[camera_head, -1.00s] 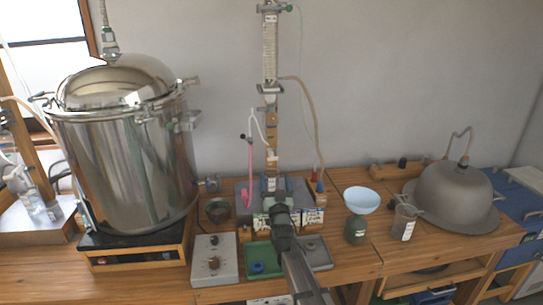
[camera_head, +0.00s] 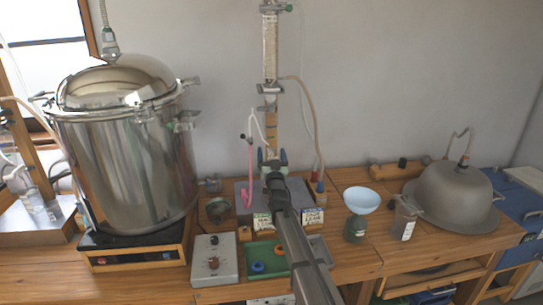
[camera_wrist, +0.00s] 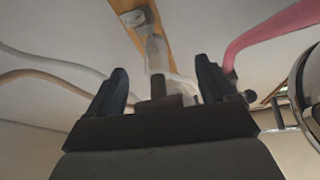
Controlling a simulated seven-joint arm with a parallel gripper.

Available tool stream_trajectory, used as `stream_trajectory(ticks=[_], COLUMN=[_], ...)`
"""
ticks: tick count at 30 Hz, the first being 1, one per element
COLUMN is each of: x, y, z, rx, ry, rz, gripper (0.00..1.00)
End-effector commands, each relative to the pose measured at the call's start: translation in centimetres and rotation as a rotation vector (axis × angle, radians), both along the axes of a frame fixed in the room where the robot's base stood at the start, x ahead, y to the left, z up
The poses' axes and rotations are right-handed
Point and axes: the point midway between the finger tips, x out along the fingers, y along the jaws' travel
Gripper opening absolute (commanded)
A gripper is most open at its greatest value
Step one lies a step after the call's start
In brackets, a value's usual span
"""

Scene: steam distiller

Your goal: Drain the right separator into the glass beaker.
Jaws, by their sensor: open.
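The right separator (camera_head: 270,48) is a tall clear glass column with a scale, upright on a wooden board behind the bench's middle. My gripper (camera_head: 272,156) is raised before the lower part of this board. It is open; in the wrist view both dark fingers (camera_wrist: 161,88) stand apart. A pale glass tube (camera_wrist: 157,55) with a dark grey part at its lower end shows between and beyond them; I cannot tell whether they touch it. No glass beaker shows clearly under the column, where my arm blocks the view. A labelled, clear beaker-like cup (camera_head: 404,222) stands at right.
A pink tube (camera_head: 249,175) stands left of my gripper and a tan hose (camera_head: 313,115) hangs right. A large steel pot (camera_head: 125,165) fills the left. A green tray (camera_head: 258,262), a control box (camera_head: 214,262) and a green bottle with blue funnel (camera_head: 361,201) are in front.

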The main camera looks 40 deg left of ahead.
Motion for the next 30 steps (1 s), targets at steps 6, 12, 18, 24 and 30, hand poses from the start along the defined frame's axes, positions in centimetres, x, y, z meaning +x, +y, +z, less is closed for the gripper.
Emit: stream_trajectory(ticks=[6, 12, 18, 24, 30], x=[-0.02, -0.02, -0.07, -0.14, -0.19], y=[-0.03, -0.03, 0.01, 0.06, 0.12], z=[0.01, 0.01, 0.01, 0.02, 0.05], rx=[0.000, 0.000, 0.000, 0.002, 0.046], ry=[0.000, 0.000, 0.000, 0.002, 0.044], rz=[0.000, 0.000, 0.001, 0.001, 0.002], gripper=[0.81, 0.62, 0.43, 0.32, 0.32])
